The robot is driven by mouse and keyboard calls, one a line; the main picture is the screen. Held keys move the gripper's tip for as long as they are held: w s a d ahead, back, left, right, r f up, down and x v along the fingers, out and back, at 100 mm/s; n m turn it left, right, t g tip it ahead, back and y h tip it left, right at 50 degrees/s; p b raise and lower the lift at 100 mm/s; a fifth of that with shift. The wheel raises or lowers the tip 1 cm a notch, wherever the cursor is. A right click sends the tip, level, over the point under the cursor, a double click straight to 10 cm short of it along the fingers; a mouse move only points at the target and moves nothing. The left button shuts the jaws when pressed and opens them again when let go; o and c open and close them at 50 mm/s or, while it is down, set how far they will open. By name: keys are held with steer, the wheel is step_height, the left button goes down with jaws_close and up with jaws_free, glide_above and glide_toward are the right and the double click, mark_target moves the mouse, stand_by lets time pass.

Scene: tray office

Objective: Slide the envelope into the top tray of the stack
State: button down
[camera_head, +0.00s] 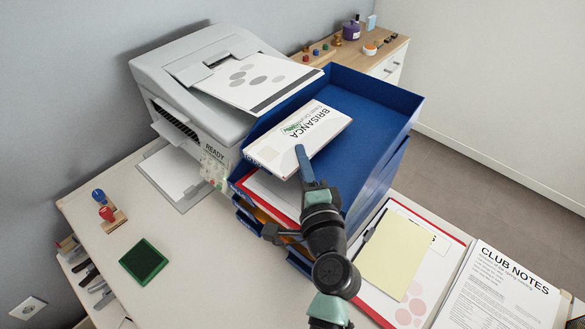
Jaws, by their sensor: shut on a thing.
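The envelope (312,130) is white with dark printed lettering and a small green mark. It lies about flat over the front left part of the blue top tray (372,92), its printed face up. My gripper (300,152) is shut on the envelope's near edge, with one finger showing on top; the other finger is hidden. I cannot tell whether the envelope touches the tray floor or is held a little above it. The back and right of the top tray show bare blue.
A grey printer (185,75) stands close on the stack's left. Lower trays hold papers, one red-edged (270,198). A clipboard with a yellow sheet (395,255) and a Club Notes page (500,290) lie at the right. A green pad (143,262) and stamps (105,212) are at the left.

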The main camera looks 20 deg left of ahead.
steer(key=shift+w+d, duration=0.1)
steer(key=shift+w, duration=0.1)
steer(key=shift+r, duration=0.1)
steer(key=c, duration=0.9)
jaws_free()
steer(key=shift+s, duration=0.1)
steer(key=shift+f, duration=0.3)
steer(key=shift+s+d+f, duration=0.1)
steer(key=shift+s+d, duration=0.1)
steer(key=shift+s, duration=0.2)
steer(key=r+b+v, duration=0.1)
steer(key=v, duration=1.1)
steer(key=shift+b, duration=0.35)
